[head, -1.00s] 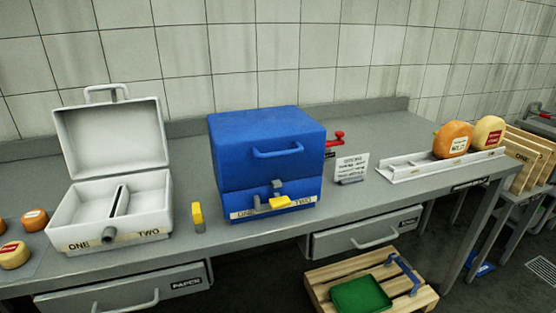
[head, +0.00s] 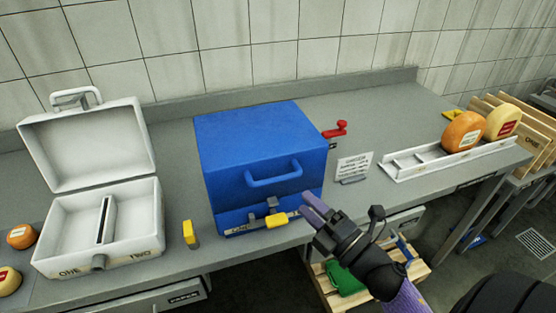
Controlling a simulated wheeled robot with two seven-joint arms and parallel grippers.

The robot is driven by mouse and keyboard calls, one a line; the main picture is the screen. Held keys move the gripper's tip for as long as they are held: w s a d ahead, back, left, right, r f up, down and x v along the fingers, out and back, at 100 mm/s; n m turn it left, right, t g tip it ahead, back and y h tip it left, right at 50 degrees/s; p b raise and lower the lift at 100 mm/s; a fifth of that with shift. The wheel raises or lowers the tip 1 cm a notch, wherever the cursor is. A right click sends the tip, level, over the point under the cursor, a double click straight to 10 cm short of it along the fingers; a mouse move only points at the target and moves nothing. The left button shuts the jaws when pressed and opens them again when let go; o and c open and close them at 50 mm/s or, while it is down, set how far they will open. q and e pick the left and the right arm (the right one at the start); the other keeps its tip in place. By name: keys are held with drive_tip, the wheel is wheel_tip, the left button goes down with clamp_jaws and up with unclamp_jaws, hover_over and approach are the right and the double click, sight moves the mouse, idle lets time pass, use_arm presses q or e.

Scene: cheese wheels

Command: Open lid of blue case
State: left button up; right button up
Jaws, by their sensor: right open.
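The blue case (head: 235,176) stands on the grey table with its lid shut. A blue handle (head: 274,174) is on the front of the lid. A grey latch (head: 272,204) and a yellow piece (head: 277,221) are at the front seam, above a label that is partly hidden. My right gripper (head: 313,206) is at the case's lower right front corner, its purple fingers pointing up and left toward the latch area. It is open and holds nothing. I cannot tell whether it touches the case. My left gripper is not in view.
A white case (head: 105,235) stands open at left, with a yellow block (head: 190,235) beside it. A red crank (head: 336,130) and a small sign (head: 354,168) are right of the blue case. Cheese wheels (head: 462,132) sit on a white rack. A pallet (head: 420,271) is on the floor.

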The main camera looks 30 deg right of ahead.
sight(278, 179)
drive_tip(key=x, duration=0.8)
drive_tip(key=shift+w+a+p, duration=0.2)
drive_tip(key=shift+w+p, duration=0.15)
clamp_jaws()
idle(0.5)
idle(0.4)
